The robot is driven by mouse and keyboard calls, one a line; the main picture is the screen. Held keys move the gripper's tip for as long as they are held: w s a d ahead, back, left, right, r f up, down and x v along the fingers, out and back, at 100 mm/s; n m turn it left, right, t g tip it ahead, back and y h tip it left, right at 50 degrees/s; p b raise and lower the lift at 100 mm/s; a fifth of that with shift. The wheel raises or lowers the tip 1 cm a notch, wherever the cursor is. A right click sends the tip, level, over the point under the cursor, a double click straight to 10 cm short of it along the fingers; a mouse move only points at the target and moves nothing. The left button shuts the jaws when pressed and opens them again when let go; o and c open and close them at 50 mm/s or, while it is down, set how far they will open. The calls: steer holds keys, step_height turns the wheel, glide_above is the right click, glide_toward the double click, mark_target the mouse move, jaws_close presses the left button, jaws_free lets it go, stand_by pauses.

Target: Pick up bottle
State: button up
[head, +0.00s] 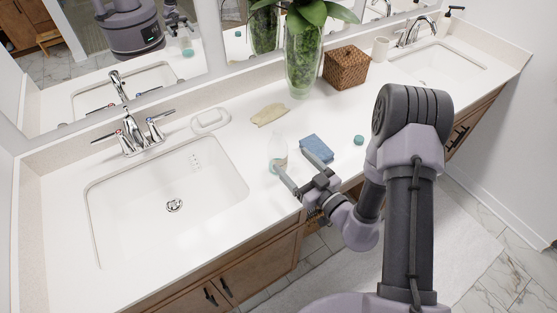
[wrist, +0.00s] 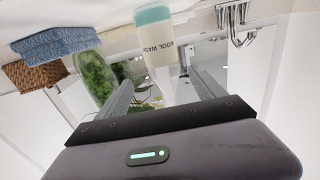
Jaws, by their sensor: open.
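The bottle (head: 278,152) is pale and translucent with a teal lower part, and it stands upright on the white counter right of the near sink. In the wrist view the bottle (wrist: 158,45) appears inverted, with dark lettering on its label. My gripper (head: 293,162) is open, with its two fingers reaching over the counter toward the bottle. In the wrist view my gripper (wrist: 163,78) has the bottle ahead, in line with the space between its fingers. I see no clear contact with the bottle.
A folded blue cloth (head: 316,148) lies close right of the bottle. A tan item (head: 269,115) and a soap dish (head: 210,120) lie behind. A plant vase (head: 301,65), wicker basket (head: 345,67) and teal round item (head: 358,140) are on the counter. The sink (head: 165,195) is left.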

mark_target(284, 155)
steer(key=x, duration=0.2)
steer(key=b+x, duration=0.1)
steer(key=x, duration=0.4)
steer(key=shift+s+a+b, duration=0.1)
steer(key=shift+a+b, duration=0.2)
steer(key=shift+a, duration=0.15)
steer(key=c, duration=1.6)
steer(key=shift+d+r, duration=0.1)
